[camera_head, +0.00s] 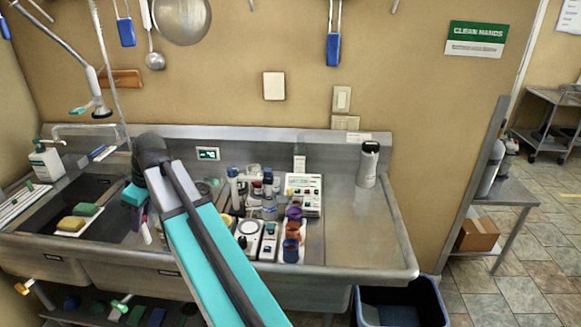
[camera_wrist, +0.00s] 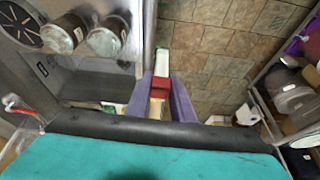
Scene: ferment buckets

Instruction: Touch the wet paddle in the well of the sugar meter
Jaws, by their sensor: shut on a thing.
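My gripper (camera_head: 142,216) is over the sink at the left in the head view, partly behind my teal arm. In the wrist view its purple fingers (camera_wrist: 161,90) are shut on a slim paddle (camera_wrist: 159,84) with cream, red, white and green parts. Whether its end is wet cannot be told. A small white hand-sized device (camera_head: 269,241), perhaps the sugar meter, lies on the counter to the right of my arm, well apart from the gripper. Its well is too small to make out. The wrist view does not show this device.
A round-topped scale (camera_head: 249,232) stands beside the small device. A larger white instrument (camera_head: 303,193), bottles and coloured cups (camera_head: 291,249) crowd around. Sponges (camera_head: 71,224) lie by the sink.

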